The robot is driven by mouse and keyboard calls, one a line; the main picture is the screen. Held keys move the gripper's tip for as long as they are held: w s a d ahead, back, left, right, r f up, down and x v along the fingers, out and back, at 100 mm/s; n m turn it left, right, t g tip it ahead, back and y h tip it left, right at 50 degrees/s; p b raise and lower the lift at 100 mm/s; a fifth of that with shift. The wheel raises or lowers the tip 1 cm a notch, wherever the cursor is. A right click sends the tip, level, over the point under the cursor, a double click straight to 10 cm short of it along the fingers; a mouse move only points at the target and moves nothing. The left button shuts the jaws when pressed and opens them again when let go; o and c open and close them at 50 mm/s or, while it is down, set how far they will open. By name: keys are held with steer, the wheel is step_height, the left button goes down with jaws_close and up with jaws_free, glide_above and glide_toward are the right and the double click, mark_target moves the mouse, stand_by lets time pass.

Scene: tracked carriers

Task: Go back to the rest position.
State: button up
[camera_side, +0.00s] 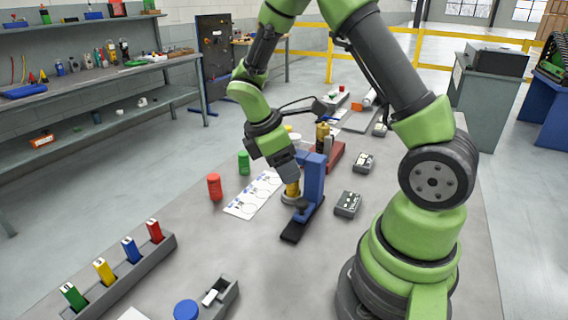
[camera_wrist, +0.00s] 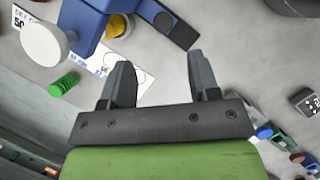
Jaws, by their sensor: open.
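My gripper (camera_wrist: 160,82) is open, with two dark fingers apart and nothing between them in the wrist view. In the side view my gripper (camera_side: 291,178) hangs low over the table, close beside a blue upright stand (camera_side: 314,180) with a black foot. I cannot tell whether they touch. A brass-coloured piece (camera_side: 292,190) shows just below the fingers, on a pale round base. The blue stand also shows at the top of the wrist view (camera_wrist: 85,25).
A white printed sheet (camera_side: 245,207) lies left of the stand, near a red cylinder (camera_side: 215,187) and a green cylinder (camera_side: 243,162). Grey boxes (camera_side: 348,204) stand to the right. A grey rack (camera_side: 120,275) holds coloured carriers at front left.

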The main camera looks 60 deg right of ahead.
steer(key=s+a+r+m+t+y, duration=0.2)
steer(key=s+a+r+m+t, duration=0.3)
steer(key=r, duration=0.4)
steer(key=s+a+r+m+t+y, duration=0.3)
steer(key=s+a+r+m+t, duration=0.2)
steer(key=a+r+m, duration=0.2)
steer(key=shift+s+a+r+m, duration=0.2)
steer(key=shift+r+m, duration=0.4)
steer(key=shift+r, duration=0.25)
